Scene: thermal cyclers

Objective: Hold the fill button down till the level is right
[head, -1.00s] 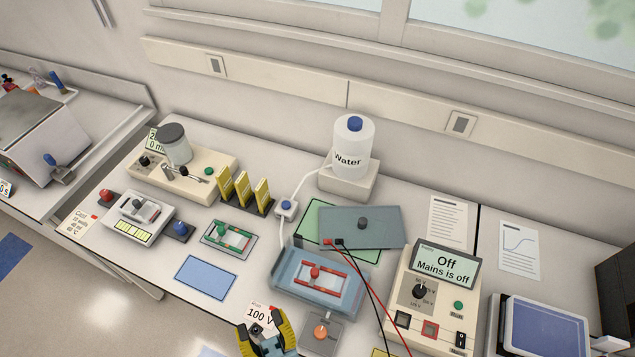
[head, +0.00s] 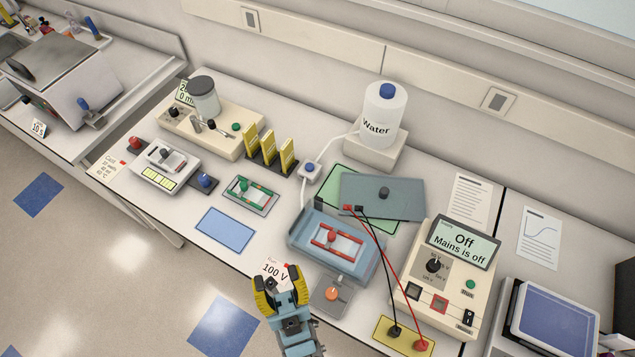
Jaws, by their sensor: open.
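The fill button seems to be the blue button on a small white box (head: 310,170) on the tubing from the water bottle (head: 385,115). The white tube runs from the bottle through this box down to the blue-grey tank (head: 368,264). The tank holds a tray with red ends (head: 337,240). The liquid level in it is too small to tell. My gripper (head: 277,276) is open and empty at the bench's front edge, left of the orange knob (head: 332,293), well apart from the button.
A grey lid (head: 405,197) with red and black leads lies behind the tank. A power supply (head: 418,290) reading "Off, Mains is off" stands right. Yellow racks (head: 268,154) stand left of the button.

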